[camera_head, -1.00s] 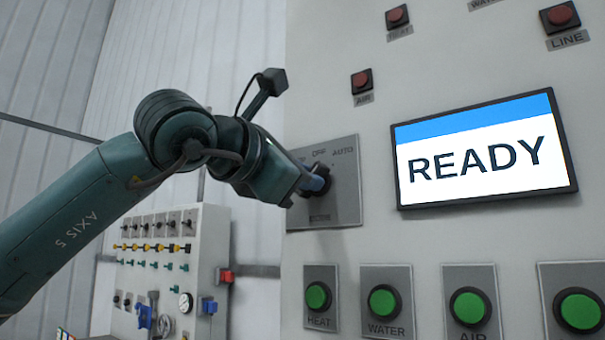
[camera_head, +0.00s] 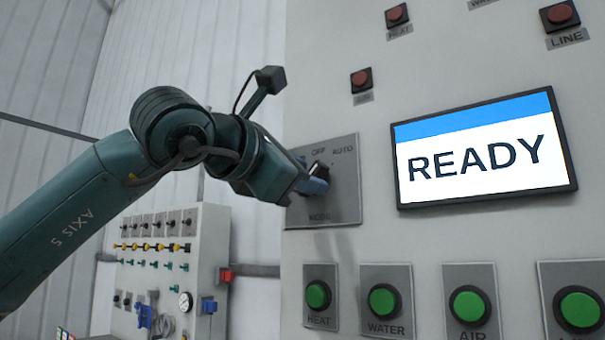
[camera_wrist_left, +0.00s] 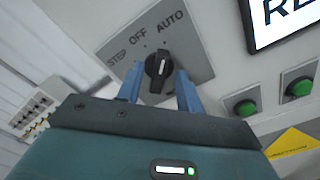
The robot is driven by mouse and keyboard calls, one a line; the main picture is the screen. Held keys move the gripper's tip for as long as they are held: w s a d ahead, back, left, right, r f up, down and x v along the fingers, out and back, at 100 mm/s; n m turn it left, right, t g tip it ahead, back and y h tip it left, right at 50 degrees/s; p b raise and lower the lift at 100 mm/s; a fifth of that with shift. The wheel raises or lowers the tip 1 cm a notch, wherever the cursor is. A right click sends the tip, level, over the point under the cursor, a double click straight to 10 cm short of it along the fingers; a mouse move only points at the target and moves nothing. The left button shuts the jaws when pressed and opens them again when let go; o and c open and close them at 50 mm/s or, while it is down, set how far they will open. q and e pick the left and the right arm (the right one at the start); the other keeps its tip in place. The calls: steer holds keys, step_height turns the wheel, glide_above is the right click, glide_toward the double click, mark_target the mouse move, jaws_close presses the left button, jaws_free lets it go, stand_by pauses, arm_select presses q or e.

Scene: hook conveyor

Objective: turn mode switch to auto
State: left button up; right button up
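The mode switch is a black knob with a white mark (camera_wrist_left: 157,68) on a grey plate (camera_wrist_left: 195,58) labelled STEP, OFF and AUTO. In the left wrist view its white mark appears to point toward AUTO. My left gripper (camera_wrist_left: 158,92) is open, its two blue fingers apart on either side of the knob's near end, with gaps visible. In the head view the left gripper (camera_head: 313,180) is in front of the plate (camera_head: 347,198) and partly hides the knob. My right gripper is in neither view.
A screen reading READY (camera_head: 483,150) is right of the switch plate. Green buttons (camera_head: 384,300) sit below it and red buttons (camera_head: 361,80) above. A second panel with valves and gauges (camera_head: 170,260) stands at the lower left.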

arm_select(q)
steer(key=b+v, duration=0.2)
steer(key=v, duration=1.1)
steer(key=shift+b, duration=0.35)
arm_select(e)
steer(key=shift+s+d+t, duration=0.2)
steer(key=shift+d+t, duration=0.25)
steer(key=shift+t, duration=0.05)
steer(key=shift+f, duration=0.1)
